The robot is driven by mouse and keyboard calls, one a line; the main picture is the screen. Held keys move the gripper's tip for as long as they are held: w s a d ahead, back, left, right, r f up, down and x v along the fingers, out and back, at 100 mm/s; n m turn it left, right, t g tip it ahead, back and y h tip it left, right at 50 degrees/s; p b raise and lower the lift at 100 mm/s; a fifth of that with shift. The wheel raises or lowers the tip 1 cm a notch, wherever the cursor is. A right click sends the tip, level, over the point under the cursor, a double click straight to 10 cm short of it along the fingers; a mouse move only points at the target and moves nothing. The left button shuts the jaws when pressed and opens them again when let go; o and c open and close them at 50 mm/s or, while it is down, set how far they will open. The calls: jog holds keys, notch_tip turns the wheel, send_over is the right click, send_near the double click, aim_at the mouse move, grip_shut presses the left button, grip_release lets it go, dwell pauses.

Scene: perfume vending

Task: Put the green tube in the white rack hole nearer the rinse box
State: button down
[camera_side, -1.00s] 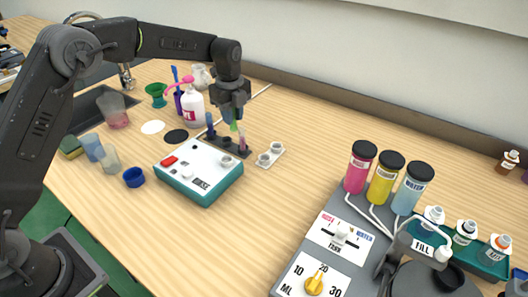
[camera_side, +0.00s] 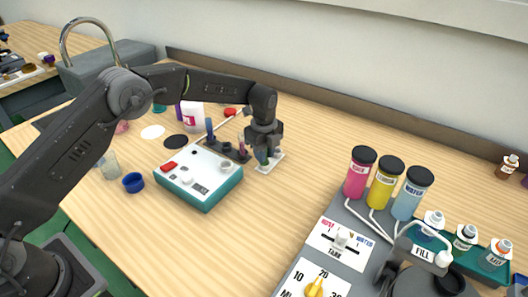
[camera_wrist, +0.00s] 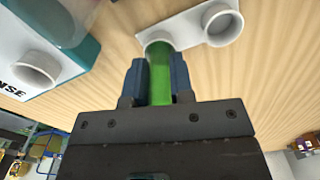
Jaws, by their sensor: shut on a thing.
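My gripper (camera_side: 264,152) is shut on the green tube (camera_wrist: 160,82), which sits between its two blue-grey fingers in the wrist view. The white rack (camera_wrist: 188,30) has two round holes. The tube's far end meets the rack hole on the rinse box side in the wrist view; I cannot tell how deep it is in. The other hole (camera_wrist: 222,22) looks empty. In the side view my gripper is over the white rack (camera_side: 274,165) and hides much of it. The rinse box (camera_side: 212,198), white on top with teal sides, stands just left of the rack.
A dark rack (camera_side: 236,155) with a blue and a pink tube stands behind the rinse box. A blue cup (camera_side: 133,182) is at left. The filling station with pink, yellow and blue bottles (camera_side: 386,180) stands at right. Bare table lies between it and the white rack.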

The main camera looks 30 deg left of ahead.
jog(key=shift+f, duration=0.15)
jog(key=c, duration=1)
grip_release()
